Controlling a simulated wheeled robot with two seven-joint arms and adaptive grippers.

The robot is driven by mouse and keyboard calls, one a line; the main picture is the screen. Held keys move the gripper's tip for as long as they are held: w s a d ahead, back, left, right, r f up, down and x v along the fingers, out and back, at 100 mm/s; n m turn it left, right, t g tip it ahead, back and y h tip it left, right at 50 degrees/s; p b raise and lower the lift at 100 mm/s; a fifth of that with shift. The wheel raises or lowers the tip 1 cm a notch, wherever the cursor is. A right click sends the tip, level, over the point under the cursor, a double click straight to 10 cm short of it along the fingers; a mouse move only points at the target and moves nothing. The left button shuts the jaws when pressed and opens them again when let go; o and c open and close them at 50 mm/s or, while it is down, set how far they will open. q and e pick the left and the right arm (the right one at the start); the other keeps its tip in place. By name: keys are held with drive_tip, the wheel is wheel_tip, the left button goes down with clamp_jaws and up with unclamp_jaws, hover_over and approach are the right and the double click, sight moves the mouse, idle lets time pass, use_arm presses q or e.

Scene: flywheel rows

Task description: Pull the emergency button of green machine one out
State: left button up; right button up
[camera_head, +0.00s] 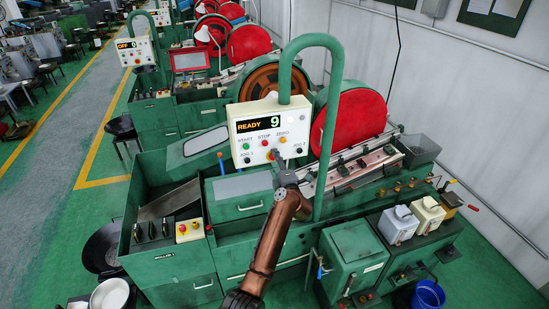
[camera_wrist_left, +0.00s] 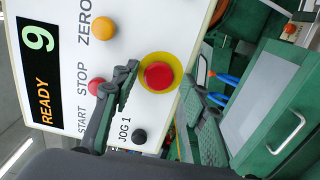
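A white control panel (camera_head: 270,128) on the near green machine (camera_head: 160,262) reads "READY 9". Its emergency button (camera_wrist_left: 158,76) is a red cap in a yellow ring, seen face-on in the wrist view beside START, STOP, ZERO and JOG 1. In the head view my gripper mostly covers that button's area. My left gripper (camera_head: 277,162) is at the panel's lower edge. In the wrist view its fingers (camera_wrist_left: 160,80) are spread open, one on each side of the button in the picture. No contact with the cap can be made out. My right gripper is not in view.
A small box (camera_head: 189,230) with another red button stands on the lower left bench. A green pipe (camera_head: 333,120) arches beside the panel and down near my arm. Red flywheel discs (camera_head: 357,120) stand behind. A second machine's panel (camera_head: 135,50) reads "OFF 0".

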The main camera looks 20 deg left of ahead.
use_arm(q)
drive_tip(key=p+v, duration=0.5)
drive_tip(key=v, duration=0.1)
idle(0.5)
